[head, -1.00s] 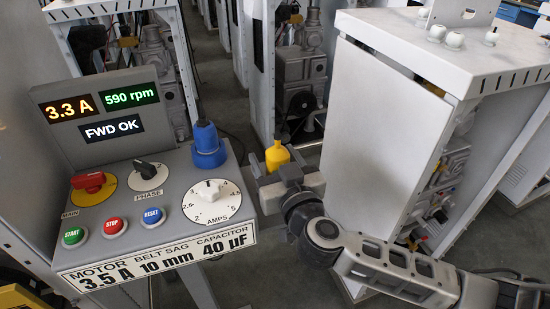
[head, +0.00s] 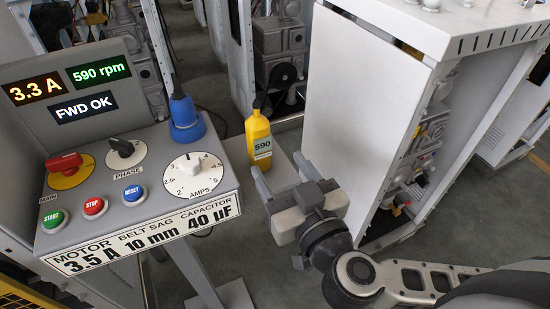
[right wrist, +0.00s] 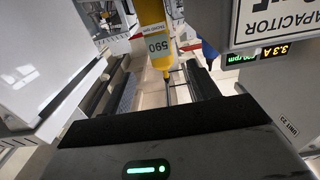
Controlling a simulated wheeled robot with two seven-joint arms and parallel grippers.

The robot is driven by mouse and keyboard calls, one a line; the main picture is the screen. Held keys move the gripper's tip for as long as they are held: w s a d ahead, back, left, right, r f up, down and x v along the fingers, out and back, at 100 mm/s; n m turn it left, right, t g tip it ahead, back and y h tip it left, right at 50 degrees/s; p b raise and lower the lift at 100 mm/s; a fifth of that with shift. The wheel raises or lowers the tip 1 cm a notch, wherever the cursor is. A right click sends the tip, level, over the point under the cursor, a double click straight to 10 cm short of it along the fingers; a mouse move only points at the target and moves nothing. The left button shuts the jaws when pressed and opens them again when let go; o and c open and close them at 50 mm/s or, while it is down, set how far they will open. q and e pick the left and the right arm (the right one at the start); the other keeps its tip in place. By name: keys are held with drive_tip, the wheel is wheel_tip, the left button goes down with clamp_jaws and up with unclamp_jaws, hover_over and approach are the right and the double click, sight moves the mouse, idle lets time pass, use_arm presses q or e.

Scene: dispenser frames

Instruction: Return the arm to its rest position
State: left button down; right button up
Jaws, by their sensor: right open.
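My right gripper (head: 280,172) is open and empty in the head view, just in front of and to the right of a yellow bottle (head: 258,138). The bottle stands upright with a dark tip and a "590" label, apart from the fingers. In the right wrist view the bottle (right wrist: 154,38) appears upside down beyond the open jaws (right wrist: 160,88). My right arm reaches in from the lower right. My left gripper is not in view.
The control panel (head: 120,215) with knobs, buttons and a lit display stands at left, a blue part (head: 184,122) on its back corner. A tall white cabinet (head: 365,110) stands close on the right of the gripper. Grey floor shows between them.

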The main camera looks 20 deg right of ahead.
idle(0.5)
drive_tip(key=s+a+r+n+g+y, duration=0.1)
drive_tip(key=s+a+r+n+y, duration=0.1)
drive_tip(key=a+r+n+y, duration=0.35)
drive_tip(key=s+a+r+n+g+y, duration=0.1)
drive_tip(key=s+a+r+n+y, duration=0.25)
drive_tip(key=a+y, duration=0.4)
drive_tip(key=d+f+m+g+h, duration=0.1)
drive_tip(key=d+f+g+h, duration=0.25)
drive_tip(key=f, duration=0.45)
drive_tip(key=d+f+g+h, duration=0.2)
drive_tip(key=f+g, duration=0.2)
drive_tip(key=f, duration=0.5)
drive_tip(key=s+d+f+m+g+h, duration=0.2)
drive_tip(key=s+d+f+m+h, duration=0.15)
drive_tip(key=d, duration=0.25)
drive_tip(key=s+d+f+m+g+h, duration=0.3)
drive_tip(key=s+d+f+h, duration=0.1)
drive_tip(key=d, duration=0.3)
drive_tip(key=w+a+f+t+y, duration=0.2)
drive_tip(key=w+a+f+t, duration=0.3)
drive_tip(key=f, duration=0.4)
drive_tip(key=shift+w+a+n+t, duration=0.15)
drive_tip(key=shift+w+n+t, duration=0.25)
drive_tip(key=shift+t, duration=0.35)
